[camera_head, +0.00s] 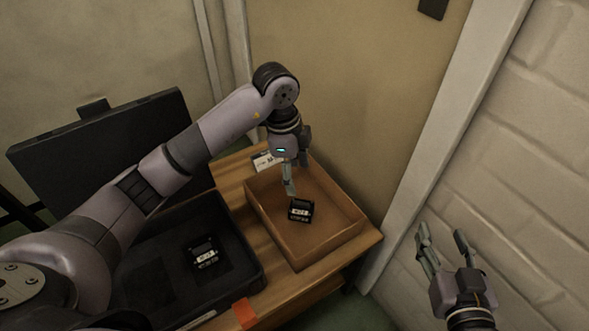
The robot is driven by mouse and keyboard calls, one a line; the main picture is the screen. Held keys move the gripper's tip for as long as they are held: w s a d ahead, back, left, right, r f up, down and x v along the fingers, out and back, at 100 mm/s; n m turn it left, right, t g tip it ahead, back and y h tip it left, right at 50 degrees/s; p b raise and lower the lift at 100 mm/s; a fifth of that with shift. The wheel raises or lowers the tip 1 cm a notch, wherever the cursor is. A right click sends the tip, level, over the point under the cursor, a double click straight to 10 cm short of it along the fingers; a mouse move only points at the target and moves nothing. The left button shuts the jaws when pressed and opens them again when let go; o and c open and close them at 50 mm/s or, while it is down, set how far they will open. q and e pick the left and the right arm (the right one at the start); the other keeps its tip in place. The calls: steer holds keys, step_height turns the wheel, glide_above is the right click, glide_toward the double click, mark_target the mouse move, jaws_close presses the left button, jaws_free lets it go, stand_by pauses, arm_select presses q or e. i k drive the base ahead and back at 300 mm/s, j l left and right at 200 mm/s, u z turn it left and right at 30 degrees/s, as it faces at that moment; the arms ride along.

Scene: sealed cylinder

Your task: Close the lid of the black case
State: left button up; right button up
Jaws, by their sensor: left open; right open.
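The black case (240,273) stands open on the wooden table at the left, with its lid (95,140) raised at the back. A small dark block with a white label (203,254) lies inside the case. My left arm passes in front of the case and hides part of its lid and interior. My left gripper (291,190) is open over the brown tray, right of the case, close above another dark labelled block (300,210). I cannot tell whether it touches that block. My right gripper (441,240) is open and empty at the right, away from the case and table.
The brown tray (345,240) sits on the wooden table (366,243) beside the case. A white labelled item (266,161) lies behind the tray. An orange patch (245,313) is at the case's front corner. Walls stand close behind and at the right.

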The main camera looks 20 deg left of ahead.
mark_target(64, 167)
steer(key=k+l, duration=0.25)
steer(key=k, duration=0.25)
steer(key=k+l, duration=0.2)
steer(key=k, duration=0.25)
